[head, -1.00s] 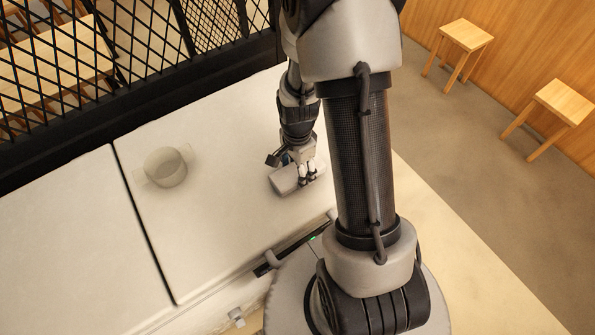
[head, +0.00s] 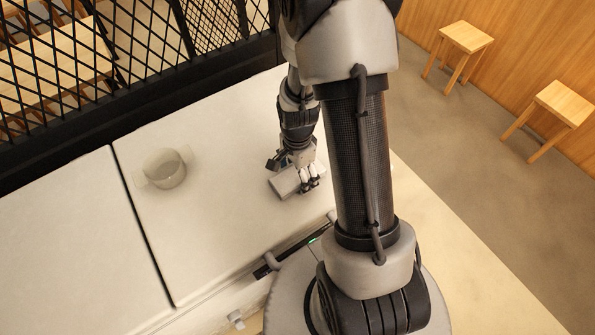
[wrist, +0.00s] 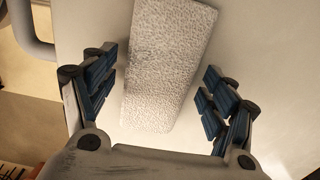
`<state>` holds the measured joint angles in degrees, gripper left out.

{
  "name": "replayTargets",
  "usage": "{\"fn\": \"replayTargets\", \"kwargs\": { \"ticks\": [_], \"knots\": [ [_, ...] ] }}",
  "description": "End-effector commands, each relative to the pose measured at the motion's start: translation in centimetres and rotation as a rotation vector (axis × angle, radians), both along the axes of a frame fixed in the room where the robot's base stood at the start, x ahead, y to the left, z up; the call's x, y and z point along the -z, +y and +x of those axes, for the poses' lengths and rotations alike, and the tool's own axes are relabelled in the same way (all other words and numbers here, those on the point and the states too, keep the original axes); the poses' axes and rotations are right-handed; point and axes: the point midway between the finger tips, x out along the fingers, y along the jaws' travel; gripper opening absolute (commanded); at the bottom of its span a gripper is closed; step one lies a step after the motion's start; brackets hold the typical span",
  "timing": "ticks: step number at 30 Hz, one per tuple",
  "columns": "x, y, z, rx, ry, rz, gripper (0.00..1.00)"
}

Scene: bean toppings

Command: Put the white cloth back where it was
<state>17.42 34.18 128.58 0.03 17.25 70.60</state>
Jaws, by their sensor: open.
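The white cloth (wrist: 165,65) is a folded, textured, oblong pad lying on the pale table top. In the wrist view it lies between and beyond my open fingers, with a gap on each side. In the head view the cloth (head: 284,182) shows just left of my gripper (head: 310,179), partly hidden behind it. In the wrist view my gripper (wrist: 158,98) is open, its blue-padded fingers apart and holding nothing. I cannot tell the exact height of the fingertips above the table.
A clear glass pot (head: 165,168) with two handles stands on the table (head: 220,220) to the left. A dark seam divides the table top. A black mesh partition (head: 130,60) runs along the back. Two wooden stools (head: 466,38) stand on the floor at right.

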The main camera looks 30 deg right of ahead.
Motion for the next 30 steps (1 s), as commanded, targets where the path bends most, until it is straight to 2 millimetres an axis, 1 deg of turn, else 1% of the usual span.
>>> {"fn": "replayTargets", "kwargs": {
  "ticks": [4, 7, 11, 15, 18, 21, 26, 29, 30],
  "knots": [
    [-0.3, 0.0, 0.0, 0.0, 0.0, 0.0, 0.78],
    [-1.4, 0.0, 0.1, 0.0, -0.004, -0.001, 0.78],
    [-4.0, 0.0, 0.1, 0.0, -0.005, -0.002, 0.78],
    [-7.2, 0.0, 0.1, 0.0, -0.005, -0.002, 0.78],
    [-9.2, 0.0, 0.1, 0.0, -0.004, -0.001, 0.78],
    [-10.8, 0.0, 0.1, 0.0, -0.003, -0.001, 0.78],
    [-12.2, 0.0, 0.1, -0.002, -0.002, -0.001, 0.78],
    [-13.3, 0.3, 0.0, -0.035, -0.012, -0.004, 0.78],
    [-14.0, 0.5, 0.0, -0.064, -0.021, -0.007, 0.78]
  ]
}}
